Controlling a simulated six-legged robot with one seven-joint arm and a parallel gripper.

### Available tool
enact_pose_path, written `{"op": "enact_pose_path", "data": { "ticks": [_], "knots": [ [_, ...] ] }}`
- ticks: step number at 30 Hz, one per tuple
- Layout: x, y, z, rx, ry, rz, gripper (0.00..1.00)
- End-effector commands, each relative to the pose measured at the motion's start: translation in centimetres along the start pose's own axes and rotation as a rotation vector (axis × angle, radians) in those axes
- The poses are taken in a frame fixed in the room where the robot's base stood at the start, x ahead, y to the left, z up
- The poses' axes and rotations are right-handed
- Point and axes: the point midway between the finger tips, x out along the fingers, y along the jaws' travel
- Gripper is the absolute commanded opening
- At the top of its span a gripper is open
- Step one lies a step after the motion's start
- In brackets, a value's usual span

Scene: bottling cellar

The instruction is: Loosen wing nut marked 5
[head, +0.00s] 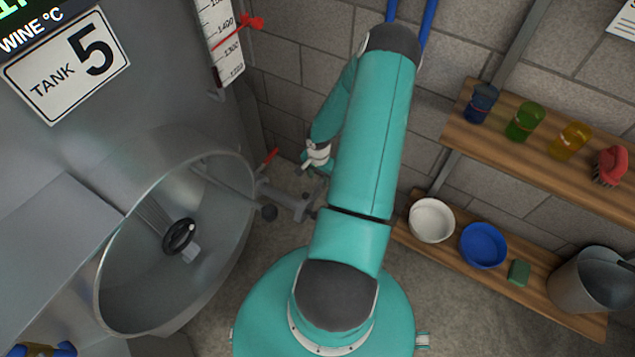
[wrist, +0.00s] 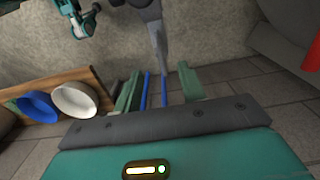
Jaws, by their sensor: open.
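No wing nut can be made out for certain in either view. The large number 5 shows on the TANK 5 plate (head: 67,64) on the steel tank (head: 70,150) at the left of the head view. A round manway (head: 125,290) opens below it, with a black handwheel (head: 180,237) inside. A small blue and yellow part (head: 45,350) is cut off at the bottom left; I cannot tell what it is. In the wrist view my gripper (wrist: 160,92) is open, with its green fingers apart and nothing held between them. In the head view its fingers are not clear.
A red lever (head: 269,158) and grey pipe fitting (head: 290,203) stick out beside the manway, close to my wrist. Wooden shelves (head: 560,185) at right hold jars, a white bowl (head: 432,220), a blue bowl (head: 483,246) and a bucket (head: 590,280). Blue pipes (head: 428,20) run up the wall.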

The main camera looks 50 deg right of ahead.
Motion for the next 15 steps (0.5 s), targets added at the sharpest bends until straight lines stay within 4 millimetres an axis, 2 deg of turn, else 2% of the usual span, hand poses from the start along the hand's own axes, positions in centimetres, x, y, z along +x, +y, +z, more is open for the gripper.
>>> {"op": "enact_pose_path", "data": {
  "ticks": [1,6,10,15],
  "knots": [
    [1.1,-0.1,0.1,-0.001,-0.003,0.000,0.41],
    [3.6,-0.2,0.1,-0.001,-0.002,-0.001,0.41],
    [4.7,-0.3,0.1,-0.001,-0.002,-0.001,0.41],
    [5.0,-0.4,0.0,-0.001,0.001,-0.001,0.41]
  ]
}}
